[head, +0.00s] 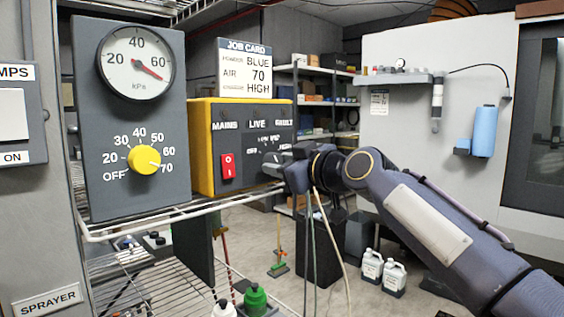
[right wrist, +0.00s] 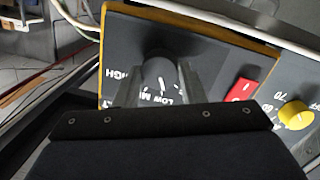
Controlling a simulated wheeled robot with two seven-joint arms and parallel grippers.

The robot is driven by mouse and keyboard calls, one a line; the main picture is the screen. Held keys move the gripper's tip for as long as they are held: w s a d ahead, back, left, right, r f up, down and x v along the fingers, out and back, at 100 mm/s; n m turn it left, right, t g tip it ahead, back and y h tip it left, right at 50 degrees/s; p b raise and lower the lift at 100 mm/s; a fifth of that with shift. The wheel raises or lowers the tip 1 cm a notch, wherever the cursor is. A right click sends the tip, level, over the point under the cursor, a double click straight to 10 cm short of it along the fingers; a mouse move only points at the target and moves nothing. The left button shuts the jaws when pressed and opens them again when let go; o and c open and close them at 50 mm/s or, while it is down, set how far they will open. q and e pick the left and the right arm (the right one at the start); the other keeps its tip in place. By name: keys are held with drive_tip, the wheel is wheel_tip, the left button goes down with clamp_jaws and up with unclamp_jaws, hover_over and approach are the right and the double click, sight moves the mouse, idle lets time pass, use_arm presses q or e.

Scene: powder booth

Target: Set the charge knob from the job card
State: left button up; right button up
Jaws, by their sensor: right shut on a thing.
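The job card (head: 245,69) stands on top of the yellow-edged control box (head: 202,150) and reads BLUE, AIR 70 and HIGH. The dark charge knob (right wrist: 158,68) is on the box's front face, with HIGH to its left and LOW and part of another word below it in the right wrist view. A white mark on the knob faces the LOW side and the cut-off word; its exact setting is unclear. My right gripper (head: 277,163) is shut on the knob, a finger on each side in the right wrist view (right wrist: 158,88). My left gripper is out of view.
A red rocker switch (head: 227,166) is on the box beside the charge knob. Bottles stand below, on the wire rack and floor.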

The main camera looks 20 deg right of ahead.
drive_tip(key=m+p, duration=0.1)
drive_tip(key=m, duration=0.4)
drive_tip(key=shift+r+y, duration=0.1)
drive_tip(key=shift+y, duration=0.3)
drive_tip(key=m, duration=0.4)
drive_tip(key=shift+d+g+p, duration=0.1)
drive_tip(key=shift+g+p, duration=0.2)
drive_tip(key=shift+g, duration=0.1)
drive_tip(key=m+y, duration=0.1)
drive_tip(key=m, duration=0.3)
drive_tip(key=shift+w+d+p, duration=0.1)
drive_tip(key=shift+p, duration=0.2)
drive_tip(key=m, duration=0.4)
drive_tip(key=shift+m+y+p, duration=0.3)
drive_tip(key=shift+y+p, duration=0.05)
drive_tip(key=shift+y, duration=0.05)
drive_tip(key=o, duration=1)
drive_tip(key=b+v, duration=0.1)
drive_tip(key=v, duration=0.7)
drive_tip(key=shift+b, duration=0.4)
